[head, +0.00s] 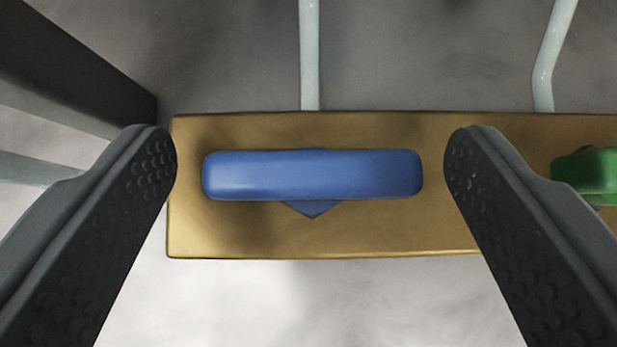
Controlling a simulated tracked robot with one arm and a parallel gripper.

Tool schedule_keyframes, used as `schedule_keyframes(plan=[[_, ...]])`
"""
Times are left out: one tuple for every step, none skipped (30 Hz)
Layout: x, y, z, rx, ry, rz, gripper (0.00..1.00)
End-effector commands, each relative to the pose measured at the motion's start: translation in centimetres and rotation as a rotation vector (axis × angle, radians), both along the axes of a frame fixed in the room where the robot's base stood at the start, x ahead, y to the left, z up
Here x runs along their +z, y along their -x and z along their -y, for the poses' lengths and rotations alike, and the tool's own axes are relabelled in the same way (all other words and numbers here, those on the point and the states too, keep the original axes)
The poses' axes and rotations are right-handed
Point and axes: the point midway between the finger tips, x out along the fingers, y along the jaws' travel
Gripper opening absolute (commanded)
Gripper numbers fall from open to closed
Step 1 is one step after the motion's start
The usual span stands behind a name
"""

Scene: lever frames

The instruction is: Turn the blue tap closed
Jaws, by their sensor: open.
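The blue tap (312,174) has a long rounded handle that lies level, left to right, across a brass-coloured block (235,235). A darker blue pointed base shows just below the handle's middle. My gripper (310,158) is open. Its left finger is beside the handle's left end and its right finger beside the right end, with a gap visible at each side. Neither finger appears to touch the handle. How far the fingertips are from the block in depth is hard to tell.
A green tap (588,175) sits on the same block at the right, partly hidden by my right finger. Pale pipes (309,55) run up from the block, another (549,55) further right. A dark beam (70,70) crosses the upper left.

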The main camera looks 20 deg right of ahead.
Motion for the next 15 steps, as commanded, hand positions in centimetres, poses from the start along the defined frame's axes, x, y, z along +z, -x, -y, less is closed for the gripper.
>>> schedule_keyframes(plan=[[0.1,0.0,0.0,0.0,0.0,0.0,0.75],[0.1,0.1,-0.1,0.0,0.0,0.001,0.75],[0.3,0.2,-0.1,0.0,0.0,0.001,0.75],[0.4,0.3,-0.2,0.001,0.001,0.001,0.75],[0.6,0.4,-0.3,0.001,0.002,0.001,0.75],[0.9,0.6,-0.4,0.001,0.002,0.001,0.75],[1.1,0.8,-0.5,0.001,0.002,0.001,0.75],[1.3,1.0,-0.5,0.0,0.002,0.001,0.75],[1.6,1.4,-0.6,-0.001,0.003,0.0,0.75],[1.9,1.7,-0.8,-0.001,0.002,0.0,0.75],[2.2,1.9,-1.0,-0.001,0.001,0.0,0.75],[2.7,2.3,-1.2,0.001,0.001,0.001,0.75],[3.0,2.6,-1.4,0.002,0.003,0.001,0.75],[3.4,2.9,-1.5,0.001,0.003,0.001,0.75],[3.9,3.4,-1.7,-0.001,0.002,0.001,0.75]])
